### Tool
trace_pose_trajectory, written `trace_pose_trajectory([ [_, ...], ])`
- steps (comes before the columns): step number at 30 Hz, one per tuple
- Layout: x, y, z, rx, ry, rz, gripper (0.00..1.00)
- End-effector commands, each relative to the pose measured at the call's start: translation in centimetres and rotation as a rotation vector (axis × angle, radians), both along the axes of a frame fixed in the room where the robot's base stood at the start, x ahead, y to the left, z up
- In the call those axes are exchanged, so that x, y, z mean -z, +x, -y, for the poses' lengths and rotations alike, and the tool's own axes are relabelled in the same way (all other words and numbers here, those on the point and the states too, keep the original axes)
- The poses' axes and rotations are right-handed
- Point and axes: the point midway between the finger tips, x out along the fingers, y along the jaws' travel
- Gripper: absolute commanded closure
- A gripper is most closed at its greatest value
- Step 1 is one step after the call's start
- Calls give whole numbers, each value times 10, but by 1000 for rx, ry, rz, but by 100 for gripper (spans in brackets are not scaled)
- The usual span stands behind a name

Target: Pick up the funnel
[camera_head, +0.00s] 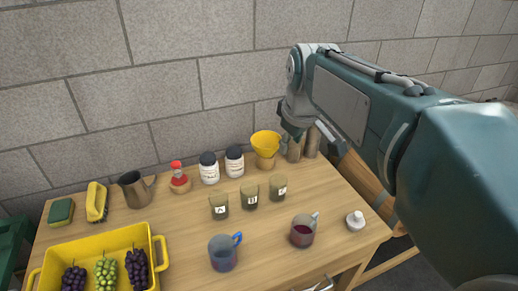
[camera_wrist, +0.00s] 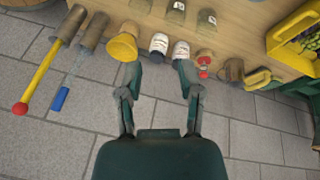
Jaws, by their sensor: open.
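The yellow funnel (camera_head: 266,140) sits wide end up on a light brown holder near the back edge of the wooden table, right of two white jars. In the wrist view the funnel (camera_wrist: 122,47) lies just beyond the left fingertip. My gripper (camera_wrist: 158,72) is open and empty, its two fingers spread apart. In the head view my gripper (camera_head: 289,112) is partly hidden by my arm and is close to the funnel's upper right. I cannot tell whether a finger touches it.
White jars with dark lids (camera_head: 209,168) stand left of the funnel. Metal canisters (camera_head: 294,150) stand close on its right; long-handled tools rise from them in the wrist view (camera_wrist: 39,82). Labelled jars (camera_head: 249,196), mugs (camera_head: 223,254) and a yellow crate (camera_head: 100,247) stand in front. A block wall is behind.

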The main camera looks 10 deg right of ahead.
Motion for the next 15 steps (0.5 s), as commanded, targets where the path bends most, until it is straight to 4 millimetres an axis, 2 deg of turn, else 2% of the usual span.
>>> trace_pose_trajectory([
  [1, 1, 20, 4, -40, -14, -16, 52],
  [8, 9, 97, 2, -259, -88, -77, 52],
  [15, 39, 171, -9, -492, -158, -140, 52],
])
